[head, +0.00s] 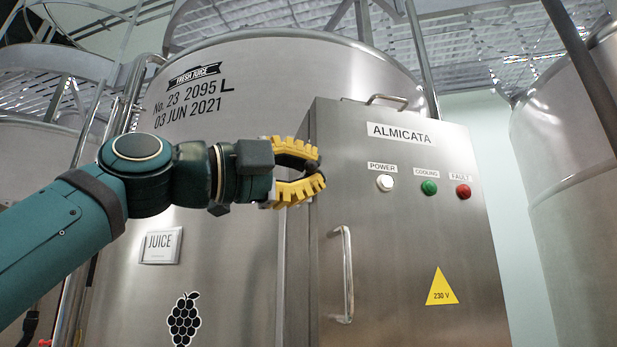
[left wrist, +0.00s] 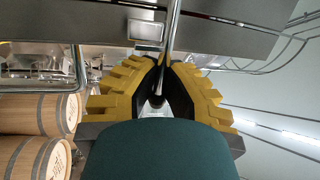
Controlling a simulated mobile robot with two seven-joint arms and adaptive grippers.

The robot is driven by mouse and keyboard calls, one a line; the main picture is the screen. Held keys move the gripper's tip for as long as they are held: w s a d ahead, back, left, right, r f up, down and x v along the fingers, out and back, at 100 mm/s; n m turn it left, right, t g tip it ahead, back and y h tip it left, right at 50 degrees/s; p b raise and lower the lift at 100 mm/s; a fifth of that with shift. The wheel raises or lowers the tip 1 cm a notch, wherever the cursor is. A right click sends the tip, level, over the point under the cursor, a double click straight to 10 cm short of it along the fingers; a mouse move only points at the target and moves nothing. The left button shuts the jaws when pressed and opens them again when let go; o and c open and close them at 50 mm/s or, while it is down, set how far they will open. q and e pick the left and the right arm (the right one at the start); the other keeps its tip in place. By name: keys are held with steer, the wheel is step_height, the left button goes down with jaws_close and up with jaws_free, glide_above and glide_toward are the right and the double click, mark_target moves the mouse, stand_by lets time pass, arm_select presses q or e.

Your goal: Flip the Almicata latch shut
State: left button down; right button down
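The grey steel cabinet labelled ALMICATA (head: 400,240) stands at the centre right in the head view. My left gripper (head: 320,171), with yellow ribbed fingers, is at its upper left edge. In the left wrist view the fingertips (left wrist: 167,60) close in on both sides of a thin shiny metal bar, which looks like the latch (left wrist: 174,25). The bar's rounded lower end sits between the fingers. The latch is hidden behind the gripper in the head view, so its angle is hard to tell. My right gripper is in neither view.
A door handle (head: 346,275) stands out below the gripper. White, green and red buttons sit on the cabinet front, with another handle (head: 387,99) on top. A large steel vat (head: 230,105) stands behind. Wooden barrels (left wrist: 38,112) show in the left wrist view.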

mark_target(304, 172)
arm_select(q)
steer(key=shift+f, duration=0.1)
steer(key=c, duration=1.6)
jaws_free()
steer(key=shift+o, duration=1.3)
steer(key=shift+s, duration=0.25)
steer(key=shift+w+a, duration=0.1)
steer(key=shift+w, duration=0.05)
steer(key=shift+v, duration=1.9)
steer(key=v, duration=0.8)
